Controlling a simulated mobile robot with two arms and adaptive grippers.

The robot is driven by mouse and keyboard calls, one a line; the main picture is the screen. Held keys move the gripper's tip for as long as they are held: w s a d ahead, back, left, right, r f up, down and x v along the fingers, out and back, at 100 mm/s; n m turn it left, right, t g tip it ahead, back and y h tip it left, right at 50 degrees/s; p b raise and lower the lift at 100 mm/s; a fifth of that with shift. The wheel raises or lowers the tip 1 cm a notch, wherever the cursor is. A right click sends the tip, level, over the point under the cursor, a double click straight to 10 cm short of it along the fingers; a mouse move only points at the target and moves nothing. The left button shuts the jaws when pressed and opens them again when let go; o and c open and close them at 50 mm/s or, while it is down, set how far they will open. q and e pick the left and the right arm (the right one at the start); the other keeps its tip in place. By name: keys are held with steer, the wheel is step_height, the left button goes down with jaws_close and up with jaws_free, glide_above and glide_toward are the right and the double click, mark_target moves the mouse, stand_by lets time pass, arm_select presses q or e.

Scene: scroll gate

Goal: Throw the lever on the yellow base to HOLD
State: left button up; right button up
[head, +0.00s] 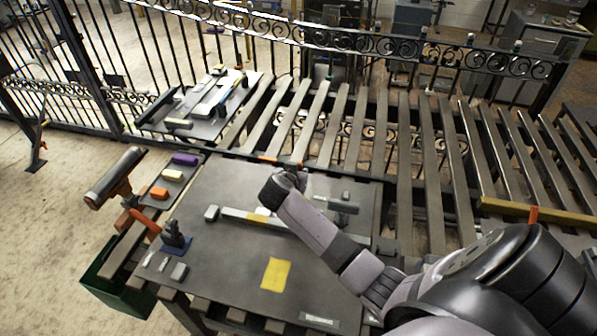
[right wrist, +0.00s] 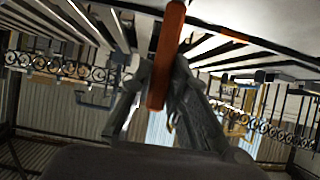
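My right gripper (head: 290,176) is over the far part of the dark work mat. In the right wrist view its fingers (right wrist: 163,72) close on both sides of an orange handle (right wrist: 160,75). The orange handle also shows in the head view (head: 266,159), beside the gripper. The handle's foot and any HOLD mark are not readable. Another lever with an orange handle (head: 146,221) stands on a blue base (head: 176,240) at the left. My left gripper is not in view.
A yellow flat patch (head: 275,275) lies on the mat (head: 225,262). Purple, yellow and orange blocks sit on a dark board (head: 160,203) at the left. A slatted rack (head: 405,160) and a scroll gate (head: 390,45) lie beyond. A yellow bar (head: 500,207) is at the right.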

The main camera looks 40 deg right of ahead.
steer(key=o, duration=0.4)
steer(key=v, duration=1.2)
